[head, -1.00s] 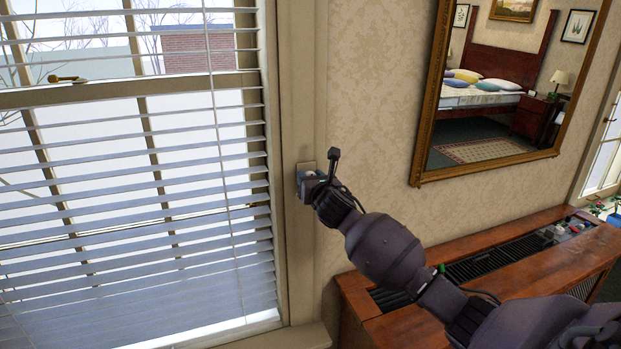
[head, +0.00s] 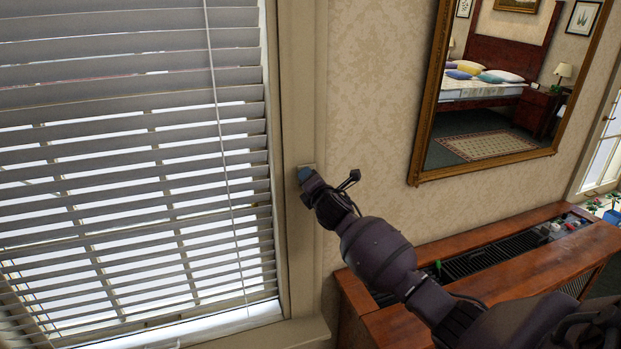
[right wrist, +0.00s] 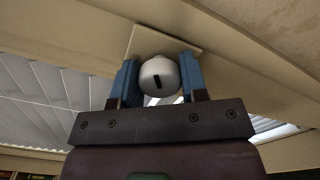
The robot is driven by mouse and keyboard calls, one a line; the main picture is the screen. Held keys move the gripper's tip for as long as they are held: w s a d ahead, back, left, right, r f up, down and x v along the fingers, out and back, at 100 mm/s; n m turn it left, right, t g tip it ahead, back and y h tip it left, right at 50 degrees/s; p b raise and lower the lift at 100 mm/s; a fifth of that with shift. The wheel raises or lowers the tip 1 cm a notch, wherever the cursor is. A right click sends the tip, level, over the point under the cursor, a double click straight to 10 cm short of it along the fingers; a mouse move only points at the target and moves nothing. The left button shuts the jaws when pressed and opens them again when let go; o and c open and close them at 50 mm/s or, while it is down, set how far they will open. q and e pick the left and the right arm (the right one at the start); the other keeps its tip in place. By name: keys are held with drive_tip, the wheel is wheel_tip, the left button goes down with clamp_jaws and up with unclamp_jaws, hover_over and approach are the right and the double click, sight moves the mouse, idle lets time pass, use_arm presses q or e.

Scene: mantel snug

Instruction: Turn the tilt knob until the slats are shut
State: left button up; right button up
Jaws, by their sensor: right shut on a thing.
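The white tilt knob (right wrist: 160,76) sits on a small plate (right wrist: 170,40) on the window frame; a dark mark shows on its face. My right gripper (right wrist: 158,80) has its two blue fingers shut on the knob, one on each side. In the head view the right gripper (head: 306,177) is at the frame, hiding the knob. The blind's slats (head: 130,130) are steeply tilted. The upper ones look closed over, while bright gaps show between the middle and lower ones. My left gripper is not in view.
A wooden cabinet (head: 354,307) with a dark grille stands under my right arm. A gold-framed mirror (head: 424,140) hangs on the patterned wall to the right. The window sill (head: 262,333) runs below the blind.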

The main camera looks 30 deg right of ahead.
drive_tip(key=shift+m, duration=1.3)
drive_tip(key=shift+p, duration=0.3)
drive_tip(key=o, duration=0.9)
drive_tip(key=v, duration=1)
drive_tip(key=shift+s, duration=0.4)
drive_tip(key=shift+m, duration=0.3)
